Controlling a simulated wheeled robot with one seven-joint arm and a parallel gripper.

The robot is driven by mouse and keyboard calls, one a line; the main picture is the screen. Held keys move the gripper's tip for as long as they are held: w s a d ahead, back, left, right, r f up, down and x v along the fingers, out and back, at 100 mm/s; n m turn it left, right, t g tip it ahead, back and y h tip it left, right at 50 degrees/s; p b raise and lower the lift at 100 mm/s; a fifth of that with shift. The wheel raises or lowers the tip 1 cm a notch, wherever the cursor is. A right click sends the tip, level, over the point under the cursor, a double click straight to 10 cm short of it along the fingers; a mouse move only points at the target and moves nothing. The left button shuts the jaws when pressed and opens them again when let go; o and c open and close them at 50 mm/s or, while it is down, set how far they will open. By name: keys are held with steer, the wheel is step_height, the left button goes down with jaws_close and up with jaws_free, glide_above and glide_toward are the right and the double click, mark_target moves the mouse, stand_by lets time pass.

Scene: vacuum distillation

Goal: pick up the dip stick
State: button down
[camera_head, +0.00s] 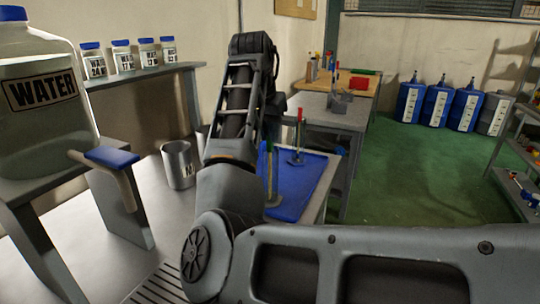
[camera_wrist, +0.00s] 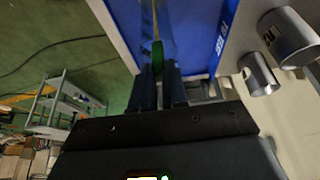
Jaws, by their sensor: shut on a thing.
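My gripper (camera_wrist: 158,88) is shut on the green handle of a dip stick (camera_wrist: 157,57) in the wrist view. A thin yellowish shaft runs on from the handle over the blue tray (camera_wrist: 195,25). In the head view, my arm hides most of the gripper, so the grip cannot be seen there. A green-handled stick (camera_head: 268,160) shows upright just right of my arm, over the blue tray (camera_head: 312,178). A red-handled stick (camera_head: 299,130) stands farther back on the same tray. I cannot tell whether the held stick's lower end touches anything.
Metal beakers (camera_head: 178,164) stand left of my arm. A large water jug (camera_head: 40,100) and several blue-capped jars (camera_head: 122,56) stand on shelves at left. Farther benches (camera_head: 340,115) stand behind the tray. Blue drums (camera_head: 438,105) line the back wall.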

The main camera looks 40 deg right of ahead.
step_height(320, 180, up, 18)
stand_by(0.8)
step_height(320, 180, up, 18)
steer(key=p, duration=0.9)
steer(key=shift+p, duration=0.3)
stand_by(0.6)
steer(key=shift+s, duration=0.1)
